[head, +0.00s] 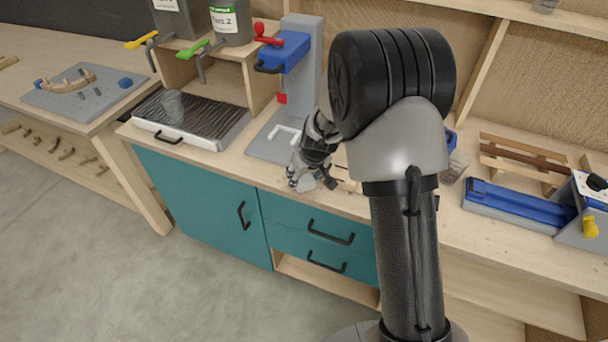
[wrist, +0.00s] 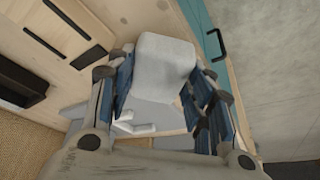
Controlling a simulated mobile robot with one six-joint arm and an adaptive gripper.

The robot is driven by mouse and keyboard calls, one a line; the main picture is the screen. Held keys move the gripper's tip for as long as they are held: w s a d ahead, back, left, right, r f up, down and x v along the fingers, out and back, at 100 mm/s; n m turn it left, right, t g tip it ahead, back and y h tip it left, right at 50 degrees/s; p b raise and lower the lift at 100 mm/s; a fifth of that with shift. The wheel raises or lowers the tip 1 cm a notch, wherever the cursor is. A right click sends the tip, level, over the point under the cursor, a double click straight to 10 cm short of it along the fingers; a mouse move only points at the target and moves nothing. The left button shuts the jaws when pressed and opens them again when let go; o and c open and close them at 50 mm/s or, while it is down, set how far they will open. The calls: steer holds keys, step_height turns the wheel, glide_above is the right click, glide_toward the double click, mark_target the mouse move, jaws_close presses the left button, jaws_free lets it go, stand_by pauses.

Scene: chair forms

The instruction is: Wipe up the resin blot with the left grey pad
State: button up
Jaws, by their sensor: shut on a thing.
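My gripper (head: 308,182) is over the front edge of the workbench, just right of the press base in the head view. In the wrist view my gripper (wrist: 160,92) has its fingers closed on either side of a pale grey pad (wrist: 165,60). The pad is block-shaped and held between the fingertips. In the head view the pad is small and partly hidden by the fingers. I cannot make out the resin blot in either view; my arm covers part of the bench. I cannot make out a second grey pad.
A press with a blue head (head: 285,50) and grey base stands close behind the gripper. A blue fixture (head: 515,205) lies at the right. Teal drawers (head: 322,240) are below the bench edge.

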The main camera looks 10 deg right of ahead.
steer(key=shift+f+b, duration=1)
steer(key=shift+b, duration=0.1)
stand_by(0.3)
